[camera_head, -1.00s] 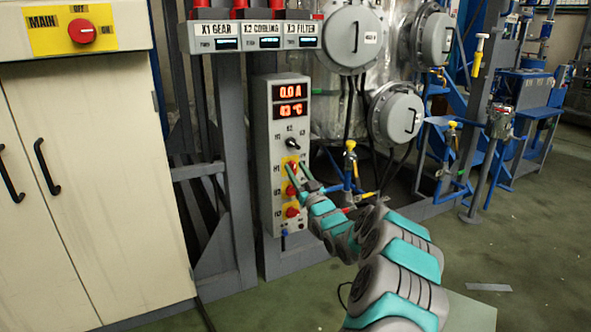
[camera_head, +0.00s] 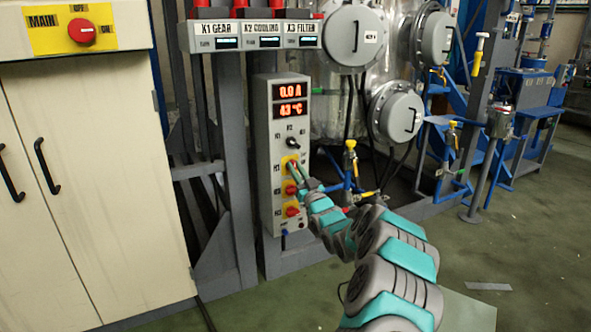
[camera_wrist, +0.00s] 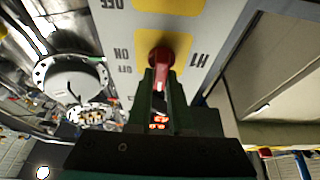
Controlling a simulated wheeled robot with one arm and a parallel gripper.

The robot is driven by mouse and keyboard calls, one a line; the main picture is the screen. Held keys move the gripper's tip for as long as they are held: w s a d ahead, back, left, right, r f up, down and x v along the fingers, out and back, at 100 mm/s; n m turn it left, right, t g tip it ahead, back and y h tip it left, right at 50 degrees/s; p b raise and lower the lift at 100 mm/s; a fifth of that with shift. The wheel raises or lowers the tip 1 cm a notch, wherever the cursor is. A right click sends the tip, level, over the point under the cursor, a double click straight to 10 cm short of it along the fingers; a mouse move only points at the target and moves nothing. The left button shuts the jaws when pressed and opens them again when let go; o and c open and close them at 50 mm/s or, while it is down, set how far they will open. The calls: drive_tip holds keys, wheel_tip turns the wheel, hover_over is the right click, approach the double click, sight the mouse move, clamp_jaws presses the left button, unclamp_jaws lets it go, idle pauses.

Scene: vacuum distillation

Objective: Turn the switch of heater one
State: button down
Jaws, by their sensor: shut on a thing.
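The heater control box (camera_head: 262,165) is a tall grey panel with two red displays reading about 0.0 A and 43 °C. Its top red switch on a yellow plate (camera_head: 284,161), beside the H1 label, is the switch of heater one. In the wrist view the red knob (camera_wrist: 161,60) sits between the fingertips of my gripper (camera_wrist: 161,75), which is shut on it. In the head view my gripper (camera_head: 295,168) reaches the switch from the lower right and partly covers it.
Two more red switches, the middle one (camera_head: 291,189) and the lower one (camera_head: 292,211), sit below on the same panel. A black knob (camera_head: 291,143) is above. A cream cabinet (camera_head: 85,200) stands left; a blue frame with valves stands right.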

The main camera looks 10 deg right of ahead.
drive_tip(key=shift+m+h, duration=0.4)
drive_tip(key=shift+m, duration=0.2)
drive_tip(key=shift+m+h+b, duration=0.4)
drive_tip(key=shift+m+b, duration=0.05)
drive_tip(key=shift+m, duration=0.55)
drive_tip(key=shift+w+d+f+m+g+h+b, duration=0.1)
drive_tip(key=shift+m+g+h+b, duration=0.7)
drive_tip(key=shift+m, duration=2.35)
drive_tip(key=shift+s+d+f+m+g+h+b, duration=0.1)
drive_tip(key=shift+m+g+h+b, duration=0.15)
drive_tip(key=shift+m+h+b, duration=2.05)
drive_tip(key=shift+w+d+m+g+h+p, duration=0.1)
drive_tip(key=shift+m+g+h+p, duration=0.3)
drive_tip(key=shift+m, duration=3.65)
drive_tip(key=shift+m+g, duration=0.25)
drive_tip(key=shift+m, duration=0.05)
drive_tip(key=c, duration=0.8)
unclamp_jaws()
